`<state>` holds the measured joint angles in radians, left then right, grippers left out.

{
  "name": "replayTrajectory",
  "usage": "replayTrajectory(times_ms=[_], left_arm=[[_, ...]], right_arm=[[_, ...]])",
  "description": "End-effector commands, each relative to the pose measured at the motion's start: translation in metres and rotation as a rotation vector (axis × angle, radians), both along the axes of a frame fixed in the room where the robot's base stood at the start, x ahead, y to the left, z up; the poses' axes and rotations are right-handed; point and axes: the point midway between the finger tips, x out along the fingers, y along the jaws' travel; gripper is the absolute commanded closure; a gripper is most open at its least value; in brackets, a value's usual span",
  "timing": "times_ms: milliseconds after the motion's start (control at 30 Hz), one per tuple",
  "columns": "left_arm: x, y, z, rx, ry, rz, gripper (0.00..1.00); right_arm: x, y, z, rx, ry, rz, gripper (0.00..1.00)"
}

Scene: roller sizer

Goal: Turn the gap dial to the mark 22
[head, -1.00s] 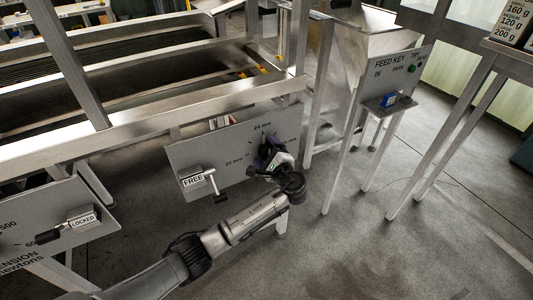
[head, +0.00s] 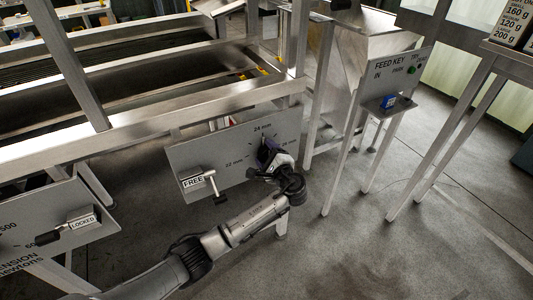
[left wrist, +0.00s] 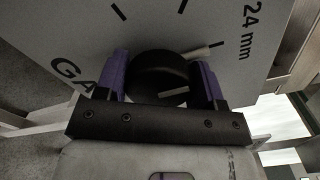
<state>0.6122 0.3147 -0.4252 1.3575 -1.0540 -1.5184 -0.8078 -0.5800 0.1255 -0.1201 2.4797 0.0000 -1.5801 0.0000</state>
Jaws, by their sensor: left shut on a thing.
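The gap dial is a round black knob (left wrist: 158,72) with a pale pointer, on a grey panel (head: 215,152). In the left wrist view the pointer is directed right and slightly up, towards the tick by the "24 mm" label (left wrist: 251,32). My left gripper (head: 270,154) is shut on the dial, with a purple finger on either side of it. In the head view the gripper mostly hides the dial. My right gripper is not in view.
A lever labelled FREE (head: 194,182) is on the same panel, left of the dial. A LOCKED lever (head: 82,221) is on another panel at the lower left. A feed key stand (head: 392,75) and frame legs are to the right. Open floor lies in front.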

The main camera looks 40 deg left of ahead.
Motion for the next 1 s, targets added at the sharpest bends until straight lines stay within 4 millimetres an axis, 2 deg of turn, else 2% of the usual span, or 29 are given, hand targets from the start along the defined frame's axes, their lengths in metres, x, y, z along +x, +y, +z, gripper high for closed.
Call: replayTrajectory(times_ms=[167, 467, 1000], left_arm=[[0.000, -0.001, 0.000, -0.037, -0.084, 0.000, 0.61], [-0.001, 0.000, -0.003, -0.140, -0.335, 0.001, 0.61], [0.000, 0.000, -0.007, -0.334, -0.812, 0.000, 0.61]], right_arm=[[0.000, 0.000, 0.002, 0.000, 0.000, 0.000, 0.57], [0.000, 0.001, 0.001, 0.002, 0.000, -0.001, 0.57], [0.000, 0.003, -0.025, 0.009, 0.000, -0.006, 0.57]])
